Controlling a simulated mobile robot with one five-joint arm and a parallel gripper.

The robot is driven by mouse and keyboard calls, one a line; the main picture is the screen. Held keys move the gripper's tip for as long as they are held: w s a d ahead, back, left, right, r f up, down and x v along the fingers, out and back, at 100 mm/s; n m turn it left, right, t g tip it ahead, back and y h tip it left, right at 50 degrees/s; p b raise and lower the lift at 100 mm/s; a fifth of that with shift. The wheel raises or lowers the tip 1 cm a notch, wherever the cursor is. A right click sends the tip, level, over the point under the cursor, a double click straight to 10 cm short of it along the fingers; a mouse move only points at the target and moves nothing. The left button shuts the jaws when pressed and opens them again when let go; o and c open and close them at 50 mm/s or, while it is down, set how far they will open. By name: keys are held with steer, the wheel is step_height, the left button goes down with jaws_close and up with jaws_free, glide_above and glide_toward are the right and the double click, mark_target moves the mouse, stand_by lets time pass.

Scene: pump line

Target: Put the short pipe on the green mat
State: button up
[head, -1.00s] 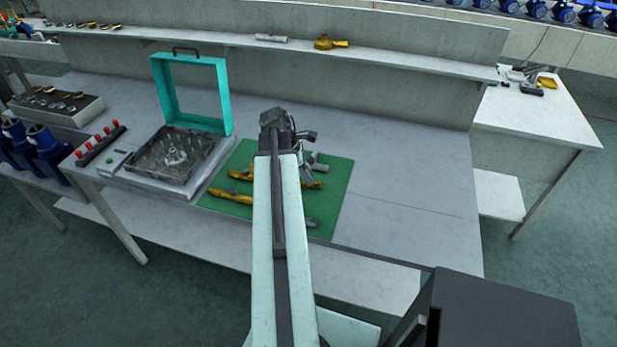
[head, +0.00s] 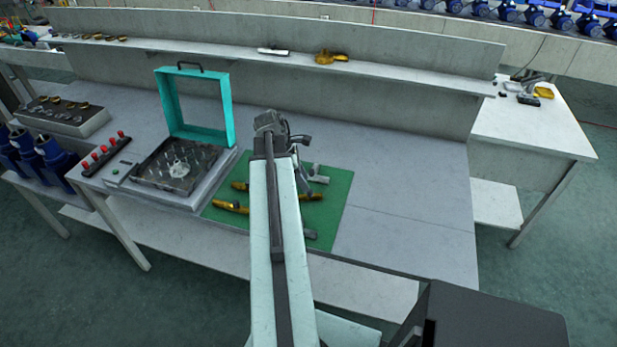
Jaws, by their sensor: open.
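The green mat (head: 335,215) lies on the bench in front of me. Yellow fittings (head: 232,207) and grey fittings (head: 318,177) lie on it, partly hidden by my arm. A small pale grey cylinder (head: 273,51), which looks like the short pipe, lies on the back shelf, left of a yellow fitting (head: 331,57). My gripper (head: 304,166) is at the end of my arm, above the mat's far part. It is open and appears empty, well apart from the shelf. My arm hides part of it.
A test box (head: 178,165) with a raised teal frame lid (head: 228,105) stands left of the mat. A rack with red knobs (head: 101,153) is farther left. The bench right of the mat (head: 415,190) is clear. A side table (head: 535,125) holds a few parts.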

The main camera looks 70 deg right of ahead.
steer(key=p+v, duration=0.5)
steer(key=v, duration=0.2)
steer(key=shift+r, duration=0.25)
steer(key=shift+w, duration=0.1)
steer(key=w+a+f+m+t, duration=0.1)
steer(key=w+a+m+t, duration=0.15)
steer(key=w+a, duration=2.15)
steer(key=w+a+m+y, duration=0.1)
steer(key=w+a, duration=0.2)
steer(key=a, duration=1.2)
steer(key=w+a+m+t+y, duration=0.1)
steer(key=w+a, duration=0.2)
steer(key=a, duration=1.2)
steer(key=shift+w+f+m, duration=0.2)
steer(key=shift+f+m, duration=0.15)
steer(key=shift+f, duration=0.1)
